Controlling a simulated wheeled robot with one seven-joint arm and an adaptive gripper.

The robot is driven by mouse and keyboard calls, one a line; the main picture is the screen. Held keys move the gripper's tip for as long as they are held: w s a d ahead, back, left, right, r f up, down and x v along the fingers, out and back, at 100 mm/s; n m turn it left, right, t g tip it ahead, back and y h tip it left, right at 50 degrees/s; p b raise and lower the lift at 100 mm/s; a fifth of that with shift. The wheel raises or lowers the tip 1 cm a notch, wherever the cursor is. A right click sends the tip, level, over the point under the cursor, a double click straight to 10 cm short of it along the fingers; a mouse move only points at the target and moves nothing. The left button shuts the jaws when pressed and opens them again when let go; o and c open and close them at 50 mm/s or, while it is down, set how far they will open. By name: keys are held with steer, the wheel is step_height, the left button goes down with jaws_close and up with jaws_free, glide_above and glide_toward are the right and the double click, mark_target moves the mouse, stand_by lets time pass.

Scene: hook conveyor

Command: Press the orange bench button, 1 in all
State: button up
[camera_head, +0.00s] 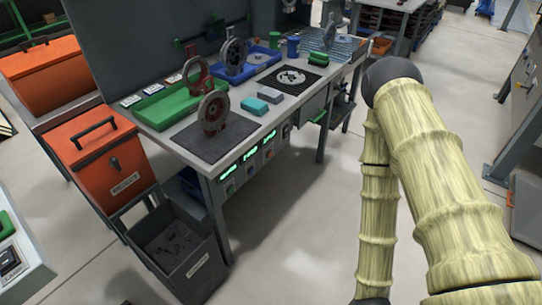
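The workbench (185,148) stands left of centre, with a front panel (247,160) along its near edge. The panel carries several green lit displays and small round buttons below them. The buttons are too small for me to tell which one is orange. My arm, with yellow-green ribbed links, fills the right side and hangs down past the bottom edge, to the right of the bench and apart from it. My gripper is out of the picture.
Green (168,108) and blue (240,72) trays, ring-shaped parts on stands and a black mat (216,137) lie on the bench. Orange boxes (104,158) and a grey bin (190,262) stand at its left. The floor between bench and arm is clear.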

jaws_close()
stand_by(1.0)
